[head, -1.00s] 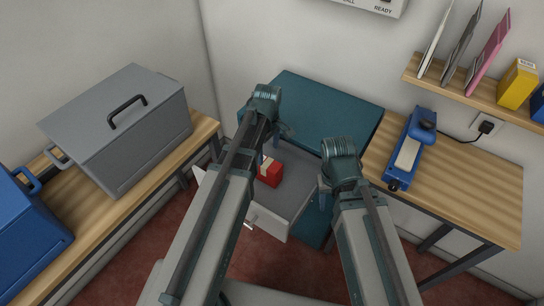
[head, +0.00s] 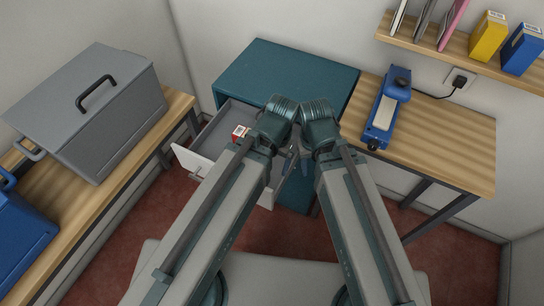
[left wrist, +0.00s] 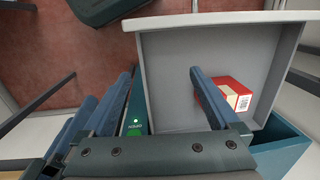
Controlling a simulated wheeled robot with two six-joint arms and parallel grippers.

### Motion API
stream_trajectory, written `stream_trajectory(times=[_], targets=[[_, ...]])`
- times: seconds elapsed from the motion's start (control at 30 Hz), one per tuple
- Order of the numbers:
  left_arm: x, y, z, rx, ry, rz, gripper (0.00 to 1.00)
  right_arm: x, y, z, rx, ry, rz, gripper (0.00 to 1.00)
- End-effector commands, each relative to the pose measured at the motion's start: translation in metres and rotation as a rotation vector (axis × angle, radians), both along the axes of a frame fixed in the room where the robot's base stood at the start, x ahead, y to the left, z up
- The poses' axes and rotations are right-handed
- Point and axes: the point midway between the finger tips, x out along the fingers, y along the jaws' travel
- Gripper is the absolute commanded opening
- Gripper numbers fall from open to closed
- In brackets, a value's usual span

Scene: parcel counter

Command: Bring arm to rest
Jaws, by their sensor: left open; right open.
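My left arm comes in from the left in the head view, and its wrist hides its gripper there. In the left wrist view, my left gripper (left wrist: 160,72) is open and empty, with a blue finger above the open drawer (left wrist: 165,55). A red box (left wrist: 236,94) with a white label lies in the drawer, apart from that finger. In the head view, the red box (head: 240,132) shows beside my left arm. My right gripper (head: 297,160) is open, low between the two arms and mostly hidden by its wrist. The two wrists are close together in front of the teal cabinet (head: 285,75).
A grey lidded case (head: 95,110) and a blue case (head: 22,235) stand on the left bench. A blue device (head: 388,110) is on the right wooden table (head: 450,140). A shelf (head: 430,50) holds folders and boxes. The drawer front (head: 192,160) sticks out.

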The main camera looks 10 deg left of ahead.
Motion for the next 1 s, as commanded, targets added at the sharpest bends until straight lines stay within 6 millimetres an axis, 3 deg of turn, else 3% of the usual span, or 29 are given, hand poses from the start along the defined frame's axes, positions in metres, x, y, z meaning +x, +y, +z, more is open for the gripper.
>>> stream_trajectory(times=[0.17,0.43,1.0], targets=[[0.000,0.000,0.017,0.000,0.000,0.002,0.95,0.000,0.000,0.017,0.000,0.000,0.000,0.47],[0.000,0.000,0.068,-0.001,0.000,0.003,0.95,0.000,0.000,0.068,0.000,0.000,0.000,0.47],[0.000,0.000,0.067,-0.001,0.000,0.003,0.95,0.000,0.000,0.067,0.000,0.000,0.000,0.47]])
